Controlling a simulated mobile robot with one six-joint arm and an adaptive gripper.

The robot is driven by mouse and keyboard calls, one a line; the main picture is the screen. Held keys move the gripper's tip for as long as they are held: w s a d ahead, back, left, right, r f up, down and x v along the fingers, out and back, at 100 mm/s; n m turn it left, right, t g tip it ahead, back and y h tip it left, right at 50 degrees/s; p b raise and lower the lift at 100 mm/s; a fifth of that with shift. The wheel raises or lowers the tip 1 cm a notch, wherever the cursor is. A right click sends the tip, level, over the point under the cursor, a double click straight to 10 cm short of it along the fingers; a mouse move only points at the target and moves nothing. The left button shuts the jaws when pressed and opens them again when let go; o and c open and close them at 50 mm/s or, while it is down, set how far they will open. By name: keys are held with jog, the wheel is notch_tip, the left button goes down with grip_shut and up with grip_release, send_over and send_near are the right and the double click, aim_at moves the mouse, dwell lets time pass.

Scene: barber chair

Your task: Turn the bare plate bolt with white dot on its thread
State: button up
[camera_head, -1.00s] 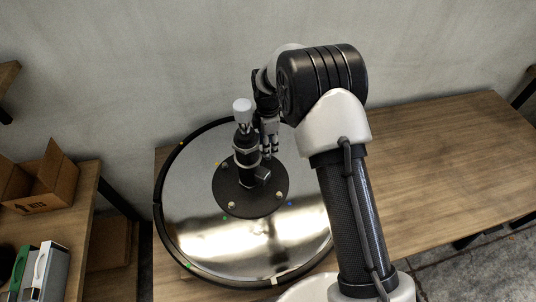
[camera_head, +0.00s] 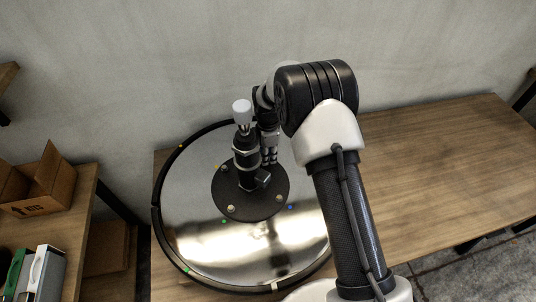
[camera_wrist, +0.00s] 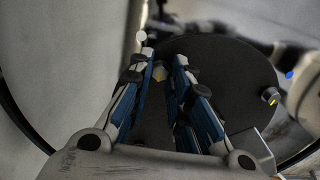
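The black round plate (camera_head: 228,196) lies in the middle of a shiny disc and carries several bolts near its rim. In the wrist view the plate (camera_wrist: 225,75) fills the middle. A pale yellowish bolt head (camera_wrist: 160,73) shows between my fingertips, nearer the left one, with a white dot (camera_wrist: 141,36) just beyond it. My gripper (camera_wrist: 166,62) points at this bolt with its blue-padded fingers apart; a gap shows between them. In the head view my gripper (camera_head: 269,158) is over the plate's far right edge, and that bolt and the white dot are hidden.
A black post with a white-grey top (camera_head: 242,112) rises from the plate beside my gripper. Another bolt (camera_wrist: 270,95) and a blue dot (camera_wrist: 290,75) are at right. The large shiny disc (camera_head: 190,240) lies on a wooden table (camera_head: 430,180), clear at right. A cardboard box (camera_head: 45,185) stands left.

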grip_shut()
jog(key=m+p, duration=0.1)
jog(key=m, duration=0.4)
jog(key=shift+m, duration=0.4)
jog(key=m, duration=1.1)
jog(key=shift+m+p, duration=0.3)
jog(key=shift+p, duration=0.1)
jog(key=m, duration=0.6)
